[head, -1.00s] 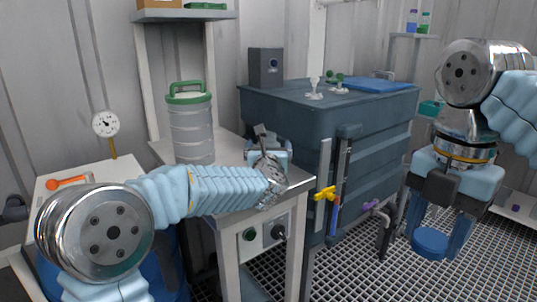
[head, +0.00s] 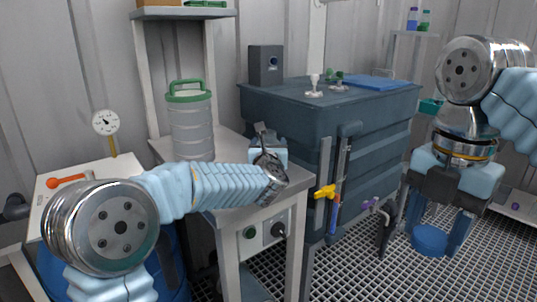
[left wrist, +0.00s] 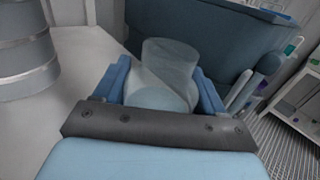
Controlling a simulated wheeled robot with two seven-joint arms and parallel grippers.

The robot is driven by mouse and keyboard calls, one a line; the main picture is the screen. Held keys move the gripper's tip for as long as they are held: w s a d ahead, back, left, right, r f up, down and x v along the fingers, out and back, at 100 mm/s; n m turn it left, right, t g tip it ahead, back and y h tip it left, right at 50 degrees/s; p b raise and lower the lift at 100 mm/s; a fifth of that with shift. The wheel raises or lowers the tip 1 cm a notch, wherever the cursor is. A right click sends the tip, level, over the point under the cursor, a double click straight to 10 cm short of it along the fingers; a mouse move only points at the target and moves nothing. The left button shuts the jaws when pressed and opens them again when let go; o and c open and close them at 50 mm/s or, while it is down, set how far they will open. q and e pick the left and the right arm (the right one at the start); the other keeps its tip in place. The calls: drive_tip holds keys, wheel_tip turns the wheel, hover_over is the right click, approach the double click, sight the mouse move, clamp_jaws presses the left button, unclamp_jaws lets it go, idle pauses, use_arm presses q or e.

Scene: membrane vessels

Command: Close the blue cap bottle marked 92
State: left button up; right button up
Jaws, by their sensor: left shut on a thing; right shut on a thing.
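My left gripper (left wrist: 158,85) has its blue fingers on both sides of a pale, translucent bottle (left wrist: 165,65) in the left wrist view and is shut on it. No number can be read on the bottle. My right gripper (head: 434,232) points down at the right of the head view. It is shut on a round blue cap (head: 430,241), held over the floor grating, well apart from the bottle.
A ribbed grey canister with a green handle (head: 190,125) stands on the bench behind my left forearm. A large dark blue tank (head: 290,115) with a yellow valve (head: 325,192) lies between the grippers. A gauge (head: 106,122) stands at left.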

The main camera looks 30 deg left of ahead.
use_arm(q)
drive_tip(key=shift+r, duration=0.15)
drive_tip(key=shift+r, duration=0.3)
wheel_tip(320, 180, up, 2)
drive_tip(key=shift+r, duration=0.1)
use_arm(e)
drive_tip(key=shift+r, duration=0.25)
use_arm(q)
drive_tip(key=d+r, duration=0.1)
drive_tip(key=s+d+r, duration=0.1)
drive_tip(key=r, duration=0.1)
drive_tip(key=s+d+r+p, duration=0.1)
drive_tip(key=r, duration=0.1)
drive_tip(key=shift+s+d+r, duration=0.1)
drive_tip(key=shift+d+r, duration=0.1)
drive_tip(key=shift+d, duration=0.1)
use_arm(e)
drive_tip(key=shift+r, duration=0.3)
use_arm(q)
drive_tip(key=s+d+r, duration=0.4)
drive_tip(key=s+d, duration=0.1)
drive_tip(key=d, duration=0.3)
drive_tip(key=shift+d+r+b, duration=0.15)
drive_tip(key=shift+r+b, duration=0.15)
use_arm(e)
drive_tip(key=shift+f, duration=0.4)
use_arm(q)
drive_tip(key=shift+s, duration=0.1)
drive_tip(key=o, duration=0.7)
drive_tip(key=c, duration=0.9)
